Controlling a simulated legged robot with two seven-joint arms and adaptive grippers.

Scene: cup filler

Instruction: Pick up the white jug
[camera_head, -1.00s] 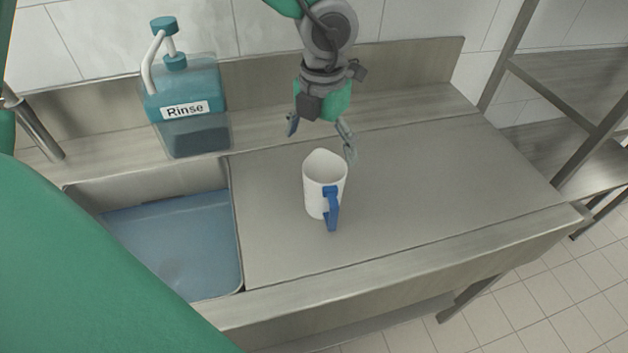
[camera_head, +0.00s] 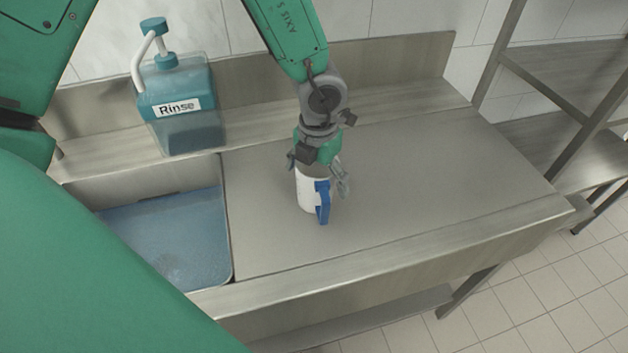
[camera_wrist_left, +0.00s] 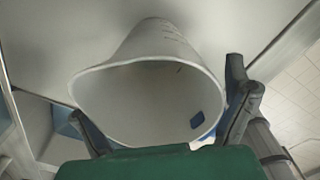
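The white jug (camera_head: 309,196) stands upright on the steel worktop, with its blue handle (camera_head: 323,202) facing the front. My left gripper (camera_head: 318,176) points down over the jug from above, with a finger on either side of its upper part and open. The gripper hides the jug's rim in the head view. In the left wrist view the jug's wide mouth (camera_wrist_left: 150,95) lies between the two fingers (camera_wrist_left: 165,118). Whether either finger touches the wall I cannot tell. My right gripper is not in view.
A sink basin (camera_head: 228,235) with blue water lies left of the jug. A teal Rinse dispenser (camera_head: 185,100) stands behind the sink. The worktop (camera_head: 430,180) is clear to the right of the jug. A metal shelf rack (camera_head: 570,85) stands at the far right.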

